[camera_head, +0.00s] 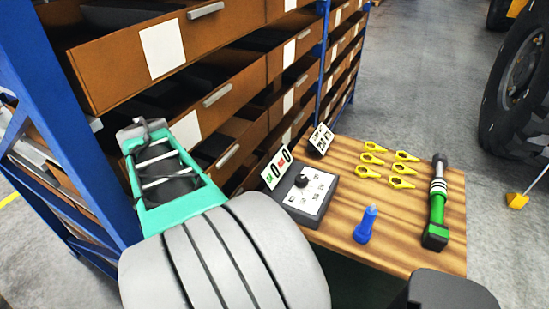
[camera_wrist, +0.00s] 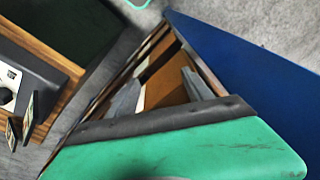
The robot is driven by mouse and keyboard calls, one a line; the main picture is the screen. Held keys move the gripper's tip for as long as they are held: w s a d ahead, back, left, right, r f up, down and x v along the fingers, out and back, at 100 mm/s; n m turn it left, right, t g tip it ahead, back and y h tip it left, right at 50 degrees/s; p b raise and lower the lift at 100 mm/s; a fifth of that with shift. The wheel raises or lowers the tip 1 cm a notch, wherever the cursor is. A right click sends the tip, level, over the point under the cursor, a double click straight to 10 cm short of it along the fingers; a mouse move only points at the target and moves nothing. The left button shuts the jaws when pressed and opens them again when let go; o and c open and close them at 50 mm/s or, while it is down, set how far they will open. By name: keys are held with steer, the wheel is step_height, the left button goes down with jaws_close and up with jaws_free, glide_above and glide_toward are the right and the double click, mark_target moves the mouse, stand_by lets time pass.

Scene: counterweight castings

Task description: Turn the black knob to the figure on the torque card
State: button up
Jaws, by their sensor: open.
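The black knob (camera_head: 301,181) sits on the white face of a dark box (camera_head: 325,207) on the wooden table. A sign (camera_head: 277,168) with large 0 marks stands upright behind the box. A smaller black-and-white card (camera_head: 320,139) stands at the table's back edge; its figures are too small to read, and I cannot tell which is the torque card. My gripper (camera_head: 142,130) is open and empty, left of the table by the drawers, well apart from the knob.
The wooden table (camera_head: 400,245) also bears a blue bottle-like object (camera_head: 366,224), several yellow tags (camera_head: 372,158) and a green-and-black tool (camera_head: 437,205). A blue rack with brown drawers (camera_head: 130,60) stands close beside my arm. A large tyre (camera_head: 515,90) is at the far right.

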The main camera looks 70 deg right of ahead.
steer(key=s+d+r+m+p, duration=0.1)
steer(key=s+d+m, duration=0.2)
steer(key=d, duration=0.4)
steer(key=s+d+r+m+p, duration=0.1)
steer(key=s+d+m, duration=0.1)
steer(key=s+d, duration=0.35)
steer(key=r+m+g+y+p, duration=0.1)
steer(key=r+m, duration=0.1)
steer(key=m, duration=0.5)
glide_above(302, 178)
steer(key=shift+w+f, duration=0.15)
steer(key=shift+w, duration=0.15)
steer(key=f+p, duration=0.1)
steer(key=f, duration=0.6)
steer(key=shift+s+f+p, duration=0.15)
steer(key=shift+s+p, duration=0.05)
steer(key=shift+p, duration=0.15)
steer(key=shift+d+f, duration=0.1)
steer(key=shift+f, duration=0.15)
steer(key=shift+c, duration=0.3)
jaws_close()
